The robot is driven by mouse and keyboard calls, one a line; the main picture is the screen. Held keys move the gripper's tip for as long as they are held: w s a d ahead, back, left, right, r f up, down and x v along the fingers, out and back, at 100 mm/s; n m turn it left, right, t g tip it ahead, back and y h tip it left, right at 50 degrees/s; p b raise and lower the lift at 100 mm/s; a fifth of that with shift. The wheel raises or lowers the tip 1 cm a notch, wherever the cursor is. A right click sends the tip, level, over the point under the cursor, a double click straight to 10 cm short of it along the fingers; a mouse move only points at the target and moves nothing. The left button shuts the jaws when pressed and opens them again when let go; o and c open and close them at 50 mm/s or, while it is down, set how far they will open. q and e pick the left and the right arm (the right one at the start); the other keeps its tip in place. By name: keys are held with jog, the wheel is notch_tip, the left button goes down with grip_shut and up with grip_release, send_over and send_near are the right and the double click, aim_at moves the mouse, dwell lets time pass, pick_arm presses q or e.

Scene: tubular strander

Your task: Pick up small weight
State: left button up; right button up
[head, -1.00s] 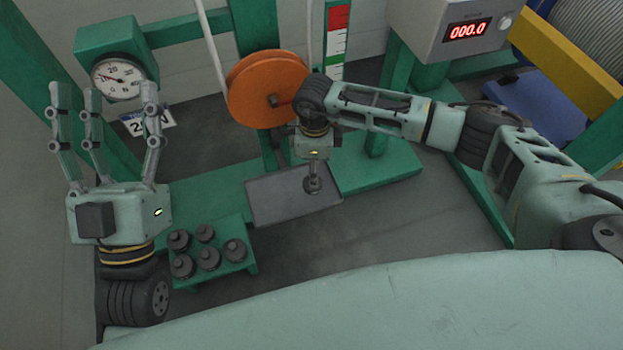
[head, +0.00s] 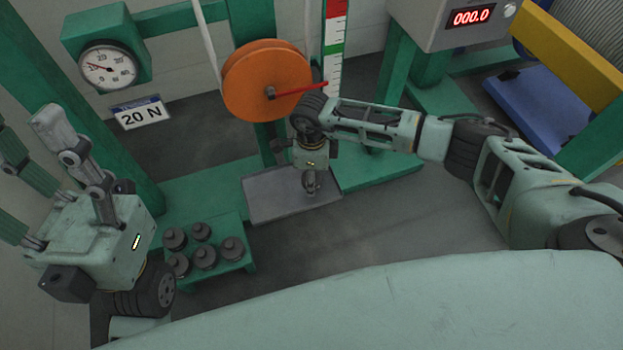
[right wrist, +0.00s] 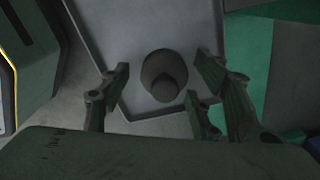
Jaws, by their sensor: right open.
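A small dark weight (right wrist: 163,78) with a round knob stands on the grey tray (right wrist: 130,20) in the right wrist view. My right gripper (right wrist: 165,95) is open, and its fingers are on both sides of the weight without visible contact. In the head view my right gripper (head: 310,180) points down over the tray (head: 265,205); the weight is hard to tell from the fingers there. Several other dark weights (head: 203,256) stand on a low green stand (head: 252,267) to the left. My left gripper (head: 45,150) is open and empty at the left edge, fingers up.
An orange pulley (head: 262,85) with a red pointer is behind the tray. A dial gauge (head: 108,67) and a 20 N sign (head: 141,113) are at the back left. A display box (head: 440,30) reads 000.0. Green frame posts surround the tray.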

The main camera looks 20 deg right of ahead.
jog(key=shift+c, duration=0.5)
grip_shut()
